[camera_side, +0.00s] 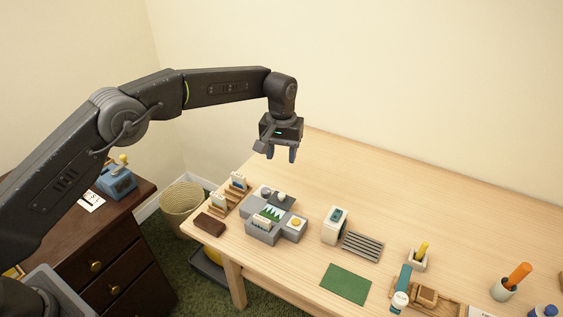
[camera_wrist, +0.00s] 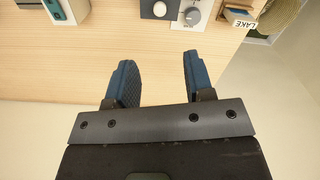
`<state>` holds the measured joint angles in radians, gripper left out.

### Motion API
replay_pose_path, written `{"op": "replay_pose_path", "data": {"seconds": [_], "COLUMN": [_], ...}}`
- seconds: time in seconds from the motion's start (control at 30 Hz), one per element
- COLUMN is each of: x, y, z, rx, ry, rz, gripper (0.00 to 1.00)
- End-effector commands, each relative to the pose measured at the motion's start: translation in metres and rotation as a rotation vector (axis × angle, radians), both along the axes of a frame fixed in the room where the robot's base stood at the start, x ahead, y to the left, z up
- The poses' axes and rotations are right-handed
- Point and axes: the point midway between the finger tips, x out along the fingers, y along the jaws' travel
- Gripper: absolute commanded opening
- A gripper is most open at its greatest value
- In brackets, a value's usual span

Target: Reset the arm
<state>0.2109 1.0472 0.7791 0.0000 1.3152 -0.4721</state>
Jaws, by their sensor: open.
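My gripper (camera_side: 281,153) hangs above the back left part of the light wood table (camera_side: 330,155), with its fingers pointing down. In the wrist view my gripper (camera_wrist: 157,82) shows two blue fingers held apart. Nothing is between them, and bare table lies behind them. My arm reaches in from the left, with the forearm about level and the wrist bent down. The gripper touches nothing.
Below it stand a grey block device (camera_side: 262,233), small card holders (camera_side: 238,184), a brown block (camera_side: 210,224) and a white box (camera_side: 335,226). A slatted grey rack (camera_side: 362,246) and green mat (camera_side: 345,284) lie to the right. A dark cabinet (camera_side: 120,260) stands left.

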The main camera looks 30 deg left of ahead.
Motion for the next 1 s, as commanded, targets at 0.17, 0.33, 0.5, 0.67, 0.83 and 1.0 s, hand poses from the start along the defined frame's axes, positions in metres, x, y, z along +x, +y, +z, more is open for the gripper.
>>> {"op": "replay_pose_path", "data": {"seconds": [0.17,0.33,0.5,0.67,0.83,1.0], "x": [0.000,0.000,0.000,-0.008,-0.038,-0.084], "y": [0.000,0.000,0.001,0.010,0.032,0.055], "z": [0.002,0.002,0.004,0.036,0.099,0.153], "rx": [0.000,0.000,0.000,-0.006,-0.015,-0.016], "ry": [0.001,0.000,-0.002,-0.032,-0.096,-0.164], "rz": [0.000,0.000,-0.001,-0.012,-0.045,-0.081], "gripper": [0.48,0.48,0.48,0.48,0.48,0.48]}}
